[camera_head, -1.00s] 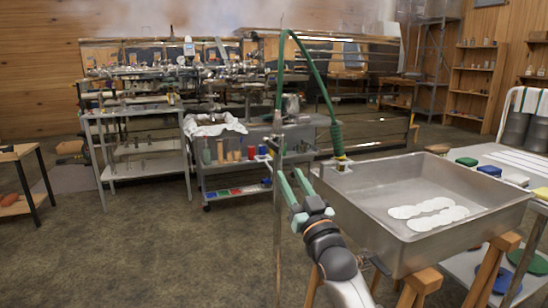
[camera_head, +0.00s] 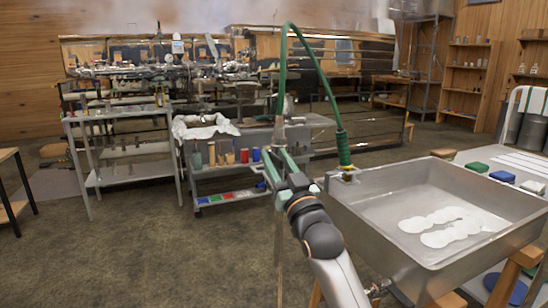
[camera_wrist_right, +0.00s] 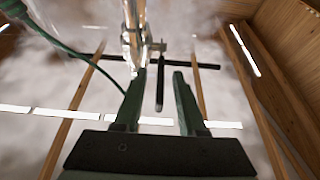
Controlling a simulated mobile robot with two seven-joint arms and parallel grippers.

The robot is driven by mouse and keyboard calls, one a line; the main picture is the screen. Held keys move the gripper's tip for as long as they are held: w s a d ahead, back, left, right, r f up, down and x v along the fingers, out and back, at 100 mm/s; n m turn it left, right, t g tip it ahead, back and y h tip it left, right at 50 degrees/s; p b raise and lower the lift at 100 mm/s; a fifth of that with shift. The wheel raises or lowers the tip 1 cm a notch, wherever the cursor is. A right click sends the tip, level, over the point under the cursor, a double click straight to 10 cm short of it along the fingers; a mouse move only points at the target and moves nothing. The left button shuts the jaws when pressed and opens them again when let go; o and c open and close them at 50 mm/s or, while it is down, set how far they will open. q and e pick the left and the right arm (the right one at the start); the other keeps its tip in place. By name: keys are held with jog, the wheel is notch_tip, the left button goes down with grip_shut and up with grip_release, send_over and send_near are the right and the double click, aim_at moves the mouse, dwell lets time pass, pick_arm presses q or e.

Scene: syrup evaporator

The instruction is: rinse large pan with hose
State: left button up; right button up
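The large pan (camera_head: 360,215) is a wide, shallow metal basin on wooden legs at the right of the head view. Several overlapping white round patches (camera_head: 450,232) show on its floor. The green hose (camera_head: 318,72) arches from the top of a thin upright metal pipe (camera_head: 279,235). Its dark green, thicker end (camera_head: 343,148) hangs at the pan's back left corner. My right gripper (camera_head: 274,162) is raised at the upright pipe, left of the pan. In the right wrist view its fingers (camera_wrist_right: 158,98) are apart, with the pipe and a thin dark rod beyond them. My left gripper is out of view.
A grey cart (camera_head: 225,185) with bottles and coloured trays stands behind my right gripper. A metal shelf table (camera_head: 130,160) stands further left. A side table with coloured pads (camera_head: 478,166) adjoins the pan's right. The floor at lower left is clear.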

grip_shut()
dwell(0.3)
dwell(1.2)
